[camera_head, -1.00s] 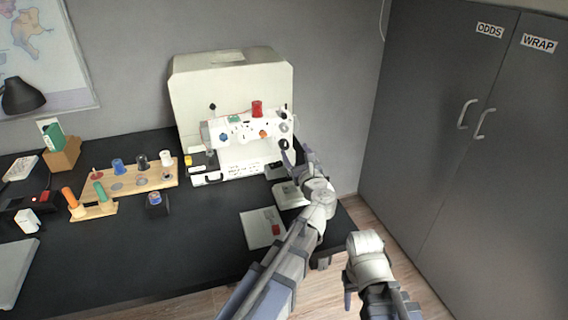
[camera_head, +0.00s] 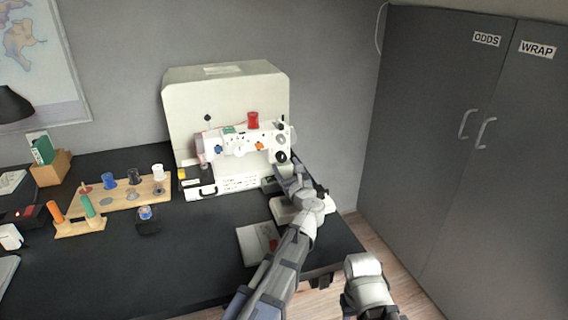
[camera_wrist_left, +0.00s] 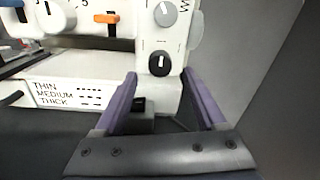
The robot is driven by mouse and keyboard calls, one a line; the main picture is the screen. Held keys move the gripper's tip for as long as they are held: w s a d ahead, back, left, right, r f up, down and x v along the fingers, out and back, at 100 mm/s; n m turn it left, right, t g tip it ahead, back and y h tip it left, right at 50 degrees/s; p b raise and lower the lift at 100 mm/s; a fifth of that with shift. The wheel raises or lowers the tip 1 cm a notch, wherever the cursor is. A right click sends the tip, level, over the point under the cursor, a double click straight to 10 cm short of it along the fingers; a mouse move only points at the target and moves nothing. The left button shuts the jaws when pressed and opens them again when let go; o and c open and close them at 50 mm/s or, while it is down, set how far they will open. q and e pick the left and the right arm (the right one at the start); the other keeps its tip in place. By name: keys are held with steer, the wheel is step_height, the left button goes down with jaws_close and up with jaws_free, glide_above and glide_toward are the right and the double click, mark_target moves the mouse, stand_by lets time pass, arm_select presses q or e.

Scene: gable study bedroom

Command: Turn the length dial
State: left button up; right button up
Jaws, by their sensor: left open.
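The white sewing machine (camera_head: 228,148) stands at the back of the black desk. Its right end carries a grey upper dial (camera_wrist_left: 165,14) and a black lower dial (camera_wrist_left: 160,63) with a pale, nearly upright pointer bar. The label telling which is the length dial is not readable. My left gripper (camera_wrist_left: 159,73) is open, its two purple fingers on either side of and just below the black dial in the wrist view. No contact is clear. In the head view my left gripper (camera_head: 287,171) is at the machine's right end.
A cream cover (camera_head: 228,85) stands behind the machine. A wooden spool rack (camera_head: 125,191) is to the left, and a small booklet (camera_head: 255,243) lies in front. Grey cupboards (camera_head: 440,130) stand to the right. A red spool (camera_head: 253,120) tops the machine.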

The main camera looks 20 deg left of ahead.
mark_target(281, 157)
arm_select(q)
steer(key=x, duration=0.3)
steer(key=shift+c, duration=0.4)
steer(key=shift+d, duration=0.1)
jaws_close()
